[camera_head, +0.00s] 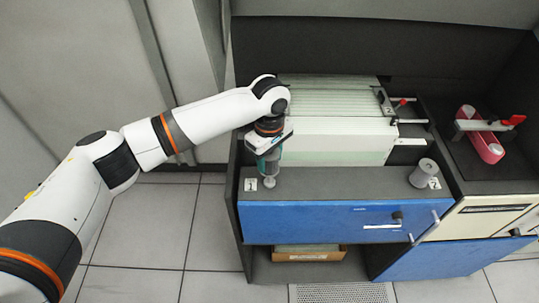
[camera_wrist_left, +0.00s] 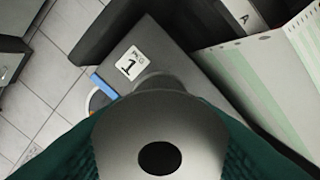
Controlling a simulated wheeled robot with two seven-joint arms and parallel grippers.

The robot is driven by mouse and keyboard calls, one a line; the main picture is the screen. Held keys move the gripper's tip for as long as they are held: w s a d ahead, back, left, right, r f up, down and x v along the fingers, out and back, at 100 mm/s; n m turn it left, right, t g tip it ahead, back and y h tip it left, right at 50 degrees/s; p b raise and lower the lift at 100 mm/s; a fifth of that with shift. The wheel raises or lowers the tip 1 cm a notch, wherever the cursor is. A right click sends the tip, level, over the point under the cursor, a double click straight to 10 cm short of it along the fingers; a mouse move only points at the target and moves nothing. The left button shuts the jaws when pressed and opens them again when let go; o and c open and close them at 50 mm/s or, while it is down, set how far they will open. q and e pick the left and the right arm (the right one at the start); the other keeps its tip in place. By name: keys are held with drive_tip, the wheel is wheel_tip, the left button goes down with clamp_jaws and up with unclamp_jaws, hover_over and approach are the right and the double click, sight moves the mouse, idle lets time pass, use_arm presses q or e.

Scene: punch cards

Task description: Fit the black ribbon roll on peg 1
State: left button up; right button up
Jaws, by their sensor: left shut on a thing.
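My left gripper (camera_head: 268,168) points down at the front left of the dark grey ledge, beside the label marked 1 (camera_head: 250,184). In the left wrist view its teal finger pads are shut on a grey, rounded roll (camera_wrist_left: 160,125) with a dark round hole. The roll looks grey rather than black. A grey round part (camera_head: 269,183) shows just below the fingertips, where peg 1 stands. The PEG 1 label (camera_wrist_left: 129,63) lies just beyond the roll in the wrist view. Whether the roll is around the peg or only above it, I cannot tell. My right gripper is out of view.
A grey cylinder (camera_head: 424,172) stands by the label marked 2 (camera_head: 435,183) at the ledge's right. Stacked white and green-striped paper (camera_head: 335,140) rises behind the ledge. A pink-red object (camera_head: 487,147) sits in the right recess. The ledge's middle is clear.

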sight(269, 168)
use_arm(q)
drive_tip(key=shift+f+b, duration=0.5)
drive_tip(key=shift+f, duration=1.75)
idle(0.4)
drive_tip(key=shift+f, duration=0.65)
idle(0.5)
drive_tip(key=o, duration=1.1)
drive_tip(key=shift+o, duration=0.2)
